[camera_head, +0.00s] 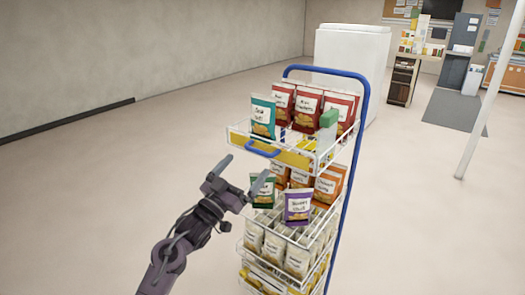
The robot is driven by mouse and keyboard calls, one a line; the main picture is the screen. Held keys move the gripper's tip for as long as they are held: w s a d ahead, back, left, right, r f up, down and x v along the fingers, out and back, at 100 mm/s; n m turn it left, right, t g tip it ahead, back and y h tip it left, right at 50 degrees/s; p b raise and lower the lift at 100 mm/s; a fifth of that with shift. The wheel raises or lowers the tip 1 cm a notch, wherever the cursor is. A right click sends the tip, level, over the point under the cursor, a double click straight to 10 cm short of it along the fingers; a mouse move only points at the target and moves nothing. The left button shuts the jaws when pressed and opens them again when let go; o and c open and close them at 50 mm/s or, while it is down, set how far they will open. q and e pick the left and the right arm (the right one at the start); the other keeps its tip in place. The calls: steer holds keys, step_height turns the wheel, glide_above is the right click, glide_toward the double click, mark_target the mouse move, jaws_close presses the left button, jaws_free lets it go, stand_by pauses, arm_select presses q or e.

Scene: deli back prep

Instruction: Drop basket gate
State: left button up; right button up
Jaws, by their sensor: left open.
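A wire display rack with a blue frame (352,160) stands in the middle, holding baskets of snack bags. The top basket (232,130) has a front gate with a yellow panel (297,161) and a blue handle (262,149). The gate appears to be up across the basket's front. My left gripper (247,164) is open and empty, just below and in front of the blue handle. Its fingers are spread, and I see no clear contact with the handle. My right gripper is not in view.
Red bags (307,108) and a teal bag (263,117) stand in the top basket. Lower baskets hold green, purple, orange and pale bags. A white cabinet (352,55) is behind the rack, and a white pole (487,105) stands to the right. The floor at left is clear.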

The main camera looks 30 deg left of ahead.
mark_target(258, 152)
arm_select(q)
steer(key=shift+p+x, duration=1.15)
steer(key=shift+x, duration=2.35)
steer(key=shift+f, duration=0.1)
